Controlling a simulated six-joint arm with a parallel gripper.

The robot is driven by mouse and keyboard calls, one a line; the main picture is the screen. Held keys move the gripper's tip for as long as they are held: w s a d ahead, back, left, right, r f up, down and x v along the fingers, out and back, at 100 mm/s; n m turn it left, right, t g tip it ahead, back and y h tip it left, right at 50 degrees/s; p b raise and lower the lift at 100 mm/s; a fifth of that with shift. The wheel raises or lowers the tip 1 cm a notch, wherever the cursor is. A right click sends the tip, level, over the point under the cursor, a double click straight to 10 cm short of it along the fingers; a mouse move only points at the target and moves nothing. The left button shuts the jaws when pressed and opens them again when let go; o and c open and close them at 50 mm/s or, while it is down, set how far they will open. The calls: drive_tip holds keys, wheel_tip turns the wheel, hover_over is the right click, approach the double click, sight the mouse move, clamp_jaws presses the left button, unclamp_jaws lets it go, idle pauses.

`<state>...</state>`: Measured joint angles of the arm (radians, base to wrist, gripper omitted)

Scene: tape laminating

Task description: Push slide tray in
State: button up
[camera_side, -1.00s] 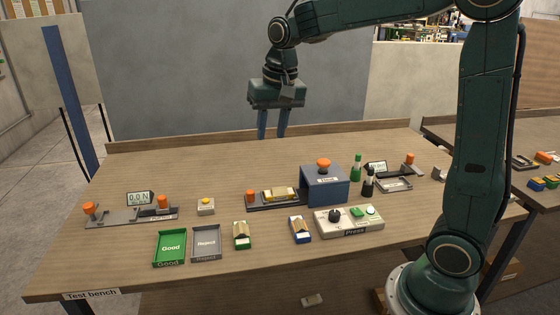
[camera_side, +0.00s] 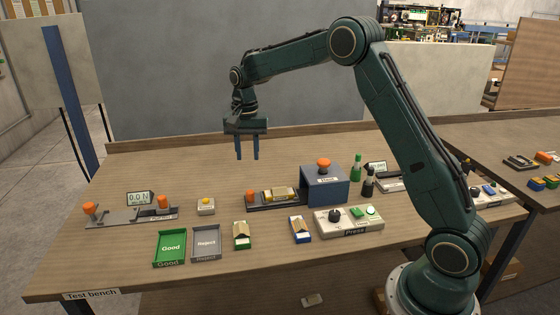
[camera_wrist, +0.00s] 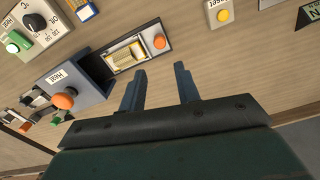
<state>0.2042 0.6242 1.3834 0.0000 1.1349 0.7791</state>
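The slide tray (camera_side: 262,206) is dark and sticks out to the left from the blue heat box (camera_side: 325,190). An orange knob (camera_side: 250,194) stands at its left end, and a gold-yellow piece (camera_side: 281,193) lies on it. In the wrist view the orange knob (camera_wrist: 159,42) shows just beyond the finger on the left, with the yellow piece (camera_wrist: 126,55) and heat box (camera_wrist: 75,98) farther left. My gripper (camera_side: 247,157) hangs fingers down above the back of the bench, behind and above the knob. Its two fingers (camera_wrist: 160,75) are apart and nothing is between them.
An orange knob (camera_side: 324,162) tops the heat box. Green and dark bottles (camera_side: 357,168) stand to its right. A yellow-button box (camera_side: 206,206) lies left of the tray. The press control box (camera_side: 348,220) lies in front. The bench behind the tray is clear.

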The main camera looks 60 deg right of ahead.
sight(251, 191)
drive_tip(key=shift+f, duration=0.1)
drive_tip(key=shift+f, duration=6.8)
drive_tip(key=shift+s, duration=0.1)
clamp_jaws()
